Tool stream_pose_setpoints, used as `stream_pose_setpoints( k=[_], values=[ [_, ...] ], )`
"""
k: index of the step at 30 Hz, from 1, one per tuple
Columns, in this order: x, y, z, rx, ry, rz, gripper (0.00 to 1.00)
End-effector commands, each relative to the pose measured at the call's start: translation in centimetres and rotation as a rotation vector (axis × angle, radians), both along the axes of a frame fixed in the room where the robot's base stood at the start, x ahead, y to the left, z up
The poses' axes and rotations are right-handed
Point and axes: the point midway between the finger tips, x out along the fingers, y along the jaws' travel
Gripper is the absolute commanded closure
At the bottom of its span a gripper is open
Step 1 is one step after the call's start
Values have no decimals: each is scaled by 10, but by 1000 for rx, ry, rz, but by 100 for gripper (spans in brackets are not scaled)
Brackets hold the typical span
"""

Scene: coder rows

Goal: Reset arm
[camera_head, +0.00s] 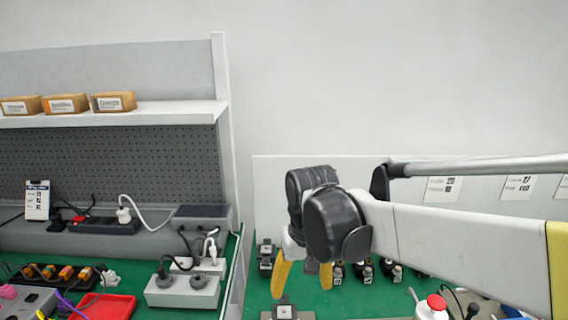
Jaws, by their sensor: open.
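My gripper (304,278) is in the middle of the view, with its two yellow fingers pointing down and spread apart. It is open and nothing shows between the fingers. It hangs over the green bench top (340,299), and a small metal-topped block (284,312) shows below it at the bottom edge. My white arm reaches in from the right and hides part of the bench and the back panel.
Several small dark devices (366,271) stand behind my gripper. A red button (437,302) is at the lower right. On the left are a divider (232,270), a grey socket box (183,291), a red tray (104,306) and a shelf (150,112) with cardboard boxes.

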Motion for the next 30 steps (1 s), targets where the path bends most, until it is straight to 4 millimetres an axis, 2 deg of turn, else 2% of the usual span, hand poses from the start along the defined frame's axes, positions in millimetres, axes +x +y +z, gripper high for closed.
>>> stream_pose_setpoints(
  k=[1,6,12,15,21,30],
  values=[
    [-11,-18,7,11,-36,-21,22],
    [-42,-68,24,43,-183,-83,22],
    [-81,-117,27,55,-357,-153,22],
    [-97,-133,23,54,-429,-179,22],
    [-113,-151,16,47,-516,-210,22],
    [-116,-153,15,45,-529,-214,22]
  ],
)
